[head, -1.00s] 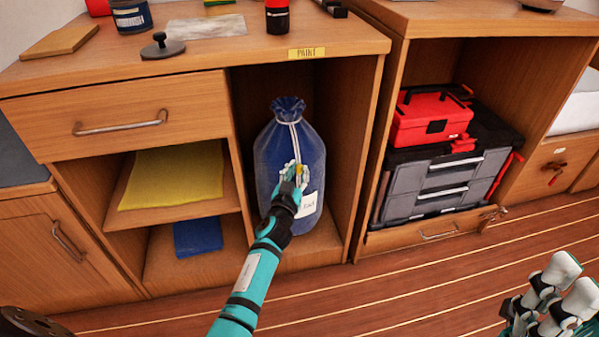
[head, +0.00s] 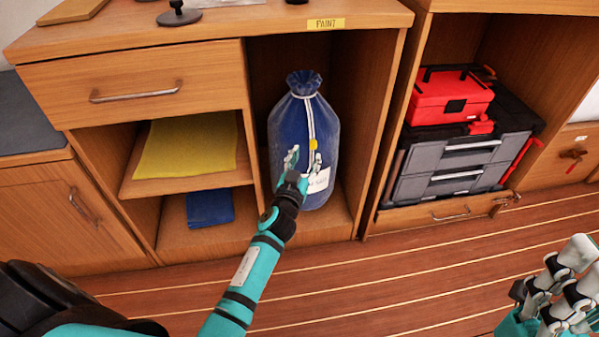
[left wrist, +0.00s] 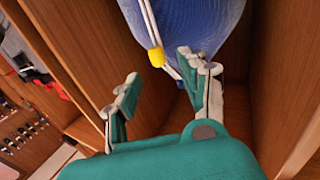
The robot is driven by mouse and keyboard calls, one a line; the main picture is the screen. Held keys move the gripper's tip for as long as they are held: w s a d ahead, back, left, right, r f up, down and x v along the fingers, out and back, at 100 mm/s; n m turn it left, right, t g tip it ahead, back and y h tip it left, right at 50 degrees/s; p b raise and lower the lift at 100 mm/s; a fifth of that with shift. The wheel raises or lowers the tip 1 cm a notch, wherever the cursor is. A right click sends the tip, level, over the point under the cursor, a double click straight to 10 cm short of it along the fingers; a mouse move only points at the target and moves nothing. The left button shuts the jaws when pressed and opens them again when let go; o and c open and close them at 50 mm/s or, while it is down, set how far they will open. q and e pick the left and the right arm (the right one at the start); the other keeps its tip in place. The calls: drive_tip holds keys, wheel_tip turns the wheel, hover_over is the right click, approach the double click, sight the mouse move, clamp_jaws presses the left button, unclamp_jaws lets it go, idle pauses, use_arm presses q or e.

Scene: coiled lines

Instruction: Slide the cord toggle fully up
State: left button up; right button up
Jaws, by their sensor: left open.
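A dark blue drawstring bag (head: 287,128) stands upright in the cabinet's open middle bay, its neck gathered by a white cord. The white cord (head: 309,112) hangs down its front. The yellow cord toggle (head: 313,144) sits on the cord partway down the bag, above a white label (head: 318,181). In the left wrist view the toggle (left wrist: 156,57) is just beyond the fingers. My left gripper (head: 304,160) is open, its fingers spread just below and in front of the toggle, apparently empty. My right gripper (head: 570,268) is at the lower right, far from the bag; its opening is unclear.
Wooden walls flank the bag closely. Shelves at left hold a yellow cloth (head: 187,147) and a blue cloth (head: 210,208). A red toolbox (head: 450,97) sits on a grey drawer case (head: 458,160) at right. The striped floor (head: 400,270) in front is clear.

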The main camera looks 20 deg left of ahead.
use_arm(q)
drive_tip(key=s, duration=0.7)
drive_tip(key=shift+d, duration=0.45)
